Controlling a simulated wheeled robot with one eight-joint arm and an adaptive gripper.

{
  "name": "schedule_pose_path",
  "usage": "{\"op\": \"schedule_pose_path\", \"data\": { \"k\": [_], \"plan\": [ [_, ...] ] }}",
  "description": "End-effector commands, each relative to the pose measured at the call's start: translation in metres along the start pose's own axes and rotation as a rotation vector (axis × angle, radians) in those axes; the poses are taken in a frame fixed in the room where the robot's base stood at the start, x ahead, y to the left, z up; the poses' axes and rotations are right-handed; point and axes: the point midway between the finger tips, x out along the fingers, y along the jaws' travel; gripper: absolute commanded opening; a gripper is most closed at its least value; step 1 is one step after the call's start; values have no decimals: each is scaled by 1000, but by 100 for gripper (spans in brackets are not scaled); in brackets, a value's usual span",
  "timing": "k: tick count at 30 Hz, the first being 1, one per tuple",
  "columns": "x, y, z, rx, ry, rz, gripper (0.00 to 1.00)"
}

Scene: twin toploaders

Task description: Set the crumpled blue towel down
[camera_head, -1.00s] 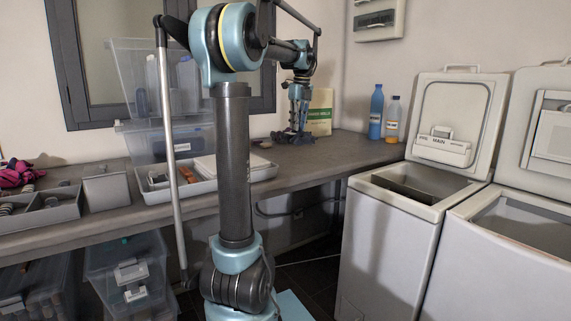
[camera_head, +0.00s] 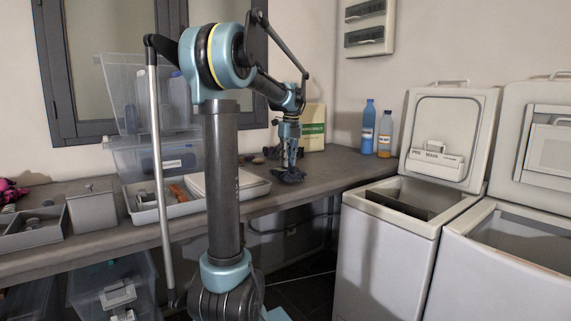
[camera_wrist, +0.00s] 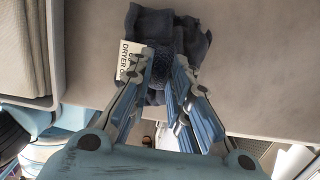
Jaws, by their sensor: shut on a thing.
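The crumpled dark blue towel (camera_head: 288,175) is in my gripper (camera_head: 289,160), over the grey worktop (camera_head: 330,168) near its front edge. In the wrist view the towel (camera_wrist: 190,35) bunches between and beyond the fingertips of my gripper (camera_wrist: 165,65), which are shut on it. A white tag (camera_wrist: 130,60) with dryer lettering lies beside the left finger. I cannot tell whether the towel's underside touches the worktop.
A green and white box (camera_head: 312,128), a blue bottle (camera_head: 368,128) and an amber bottle (camera_head: 385,135) stand at the back. A white tray (camera_head: 255,185) and stacked clear bins (camera_head: 155,160) are left. Two open toploaders (camera_head: 385,240) stand right. Worktop right of the towel is clear.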

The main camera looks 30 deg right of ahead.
Motion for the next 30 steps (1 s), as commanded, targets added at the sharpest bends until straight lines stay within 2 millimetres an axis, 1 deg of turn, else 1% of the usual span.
{"op": "schedule_pose_path", "data": {
  "k": [1, 3, 12, 13, 14, 15, 16, 26, 30],
  "plan": [
    [6, 0, -1, 0, 0, 0, 0],
    [10, 0, -2, 0, 0, 0, 0],
    [12, 0, -2, 1, 0, 0, 0],
    [12, 0, -2, 1, 0, 0, 20],
    [12, 0, -2, 1, 0, 0, 27],
    [12, 0, -2, 1, 0, 0, 36],
    [12, 0, -2, 1, 0, 0, 38],
    [11, 0, -2, 1, 0, 0, 38],
    [1, 0, -2, 1, 0, 0, 38]
  ]
}}
